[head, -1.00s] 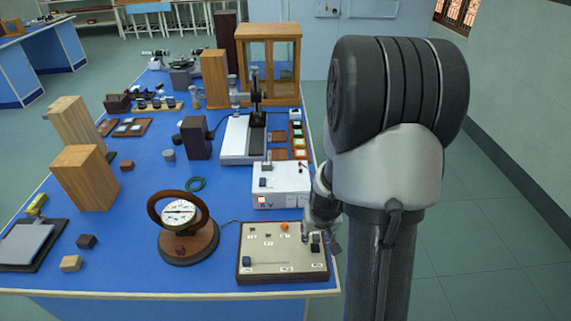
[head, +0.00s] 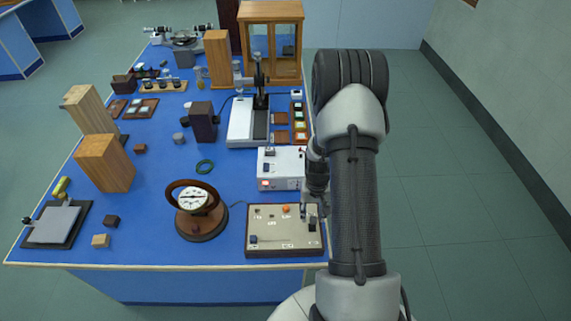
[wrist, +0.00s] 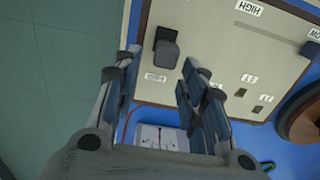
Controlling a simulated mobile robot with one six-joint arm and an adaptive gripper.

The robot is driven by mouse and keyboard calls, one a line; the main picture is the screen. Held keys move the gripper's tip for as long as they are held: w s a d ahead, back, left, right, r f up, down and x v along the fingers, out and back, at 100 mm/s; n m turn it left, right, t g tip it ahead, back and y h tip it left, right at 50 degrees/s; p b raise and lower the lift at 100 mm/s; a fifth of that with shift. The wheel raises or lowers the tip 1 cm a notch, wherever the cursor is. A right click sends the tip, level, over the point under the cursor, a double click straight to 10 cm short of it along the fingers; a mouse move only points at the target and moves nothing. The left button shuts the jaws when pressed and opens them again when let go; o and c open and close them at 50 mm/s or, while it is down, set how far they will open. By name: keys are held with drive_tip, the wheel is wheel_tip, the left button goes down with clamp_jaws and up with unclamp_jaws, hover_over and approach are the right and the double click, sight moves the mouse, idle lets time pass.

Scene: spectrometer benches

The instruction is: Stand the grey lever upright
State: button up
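The grey lever (wrist: 166,52) is a short dark grey block on a black base, on the cream control panel (wrist: 207,30). In the wrist view it leans toward the bottom of the picture. In the head view a small dark lever (head: 312,226) shows at the panel's right side. My gripper (wrist: 159,62) is open, with one finger on each side of the lever's near end in the picture. I see no contact, and cannot tell the height gap. In the head view my gripper (head: 312,206) is small, over the panel's back right corner.
The panel also carries an orange knob (head: 287,209), a dark blue knob (head: 253,240) and small labelled switches. A white box (head: 281,170) stands behind it. A round dial gauge (head: 194,199) stands left of it. The bench's right edge is close beside the panel.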

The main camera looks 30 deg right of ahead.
wheel_tip(320, 180, up, 18)
drive_tip(key=p, duration=0.2)
drive_tip(key=s+a+r+n+t+b, duration=0.1)
drive_tip(key=s+a+r+n+b, duration=0.1)
drive_tip(key=a+r, duration=0.8)
drive_tip(key=shift+a+r+n+t+h+b, duration=0.3)
drive_tip(key=shift+a+r+n+t+b, duration=0.1)
drive_tip(key=shift+a+b, duration=0.6)
drive_tip(key=shift+s, duration=0.1)
